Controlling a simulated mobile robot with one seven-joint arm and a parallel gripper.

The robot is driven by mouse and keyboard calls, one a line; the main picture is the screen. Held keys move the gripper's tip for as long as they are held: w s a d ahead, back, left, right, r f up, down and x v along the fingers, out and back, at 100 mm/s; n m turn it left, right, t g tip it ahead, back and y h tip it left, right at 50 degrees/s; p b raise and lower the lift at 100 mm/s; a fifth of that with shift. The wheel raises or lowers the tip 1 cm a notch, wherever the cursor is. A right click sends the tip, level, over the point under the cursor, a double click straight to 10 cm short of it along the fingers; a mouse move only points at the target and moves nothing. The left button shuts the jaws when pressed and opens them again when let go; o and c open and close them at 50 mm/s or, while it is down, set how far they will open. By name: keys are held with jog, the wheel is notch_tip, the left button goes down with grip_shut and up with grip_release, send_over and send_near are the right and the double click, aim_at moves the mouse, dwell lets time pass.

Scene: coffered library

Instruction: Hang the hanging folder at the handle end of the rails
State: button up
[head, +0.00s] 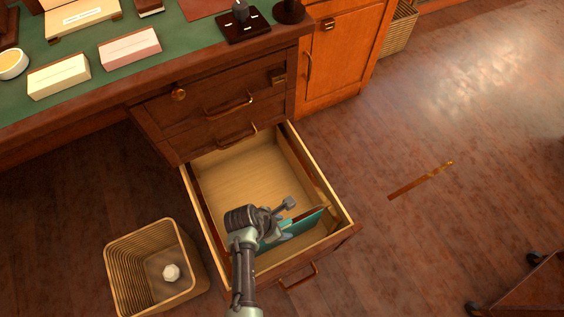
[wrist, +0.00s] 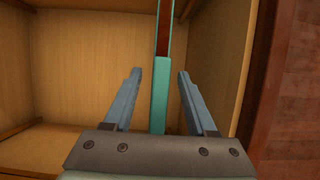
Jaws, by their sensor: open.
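The hanging folder (head: 293,230) is teal with a reddish-brown top edge. It stands across the open drawer (head: 347,213), near the drawer front with its brass handle (head: 299,276). My gripper (head: 279,215) is over the folder and hides part of it. In the wrist view the folder (wrist: 161,90) runs between the two spread fingers of my gripper (wrist: 159,74), with a gap on both sides. A dark rail (head: 311,172) runs along the drawer's right side. I cannot tell whether the folder's ends rest on the rails.
The back of the drawer is empty. A wicker bin (head: 122,262) with crumpled paper stands at the drawer's left. The green-topped desk (head: 92,103) with boxes is above.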

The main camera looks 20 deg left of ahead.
aim_at(285, 223)
jog(key=shift+r+p, duration=2.6)
